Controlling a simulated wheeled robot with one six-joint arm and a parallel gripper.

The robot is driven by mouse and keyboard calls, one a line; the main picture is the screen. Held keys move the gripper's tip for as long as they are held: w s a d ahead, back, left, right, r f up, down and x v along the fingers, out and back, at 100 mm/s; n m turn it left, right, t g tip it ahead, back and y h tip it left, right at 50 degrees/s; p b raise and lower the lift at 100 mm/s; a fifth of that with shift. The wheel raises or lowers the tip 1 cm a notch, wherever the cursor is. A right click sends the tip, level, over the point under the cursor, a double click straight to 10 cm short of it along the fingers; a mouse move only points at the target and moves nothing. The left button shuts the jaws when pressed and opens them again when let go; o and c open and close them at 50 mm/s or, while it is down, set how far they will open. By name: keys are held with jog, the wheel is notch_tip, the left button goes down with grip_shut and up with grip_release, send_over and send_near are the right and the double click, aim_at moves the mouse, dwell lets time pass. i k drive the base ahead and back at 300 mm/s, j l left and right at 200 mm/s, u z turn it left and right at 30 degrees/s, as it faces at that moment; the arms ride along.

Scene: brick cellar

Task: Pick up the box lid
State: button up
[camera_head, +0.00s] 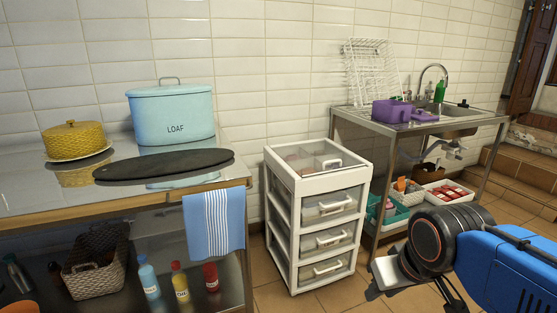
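A purple box (385,111) stands on the steel sink unit. A low, flat purple piece (424,116) lies against its right side and may be its lid; it is too small to tell. A light blue bin (172,120) marked LOAF stands on the left table, with a lid (168,87) on top that has a handle. My blue arm reaches in from the lower right, in front of the sink unit and well short of the purple box.
A white drawer cart (312,216) stands between the table and the sink unit (487,118). A dark oval board (165,166) and a yellow covered dish (73,138) are on the table. A white rack (371,72) leans behind the purple box. Tiled floor is clear in front.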

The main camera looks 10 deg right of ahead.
aim_at(419, 116)
jog(key=i+l, duration=0.15)
jog(key=l, duration=0.25)
jog(key=i+l+u, duration=0.1)
jog(key=l, duration=0.25)
jog(key=i+l, duration=0.2)
jog(key=l, duration=0.2)
jog(key=i+l, duration=0.15)
jog(key=l, duration=0.25)
jog(key=i+l+u, duration=0.1)
jog(key=l, duration=0.3)
jog(key=i+l, duration=0.15)
jog(key=l, duration=0.25)
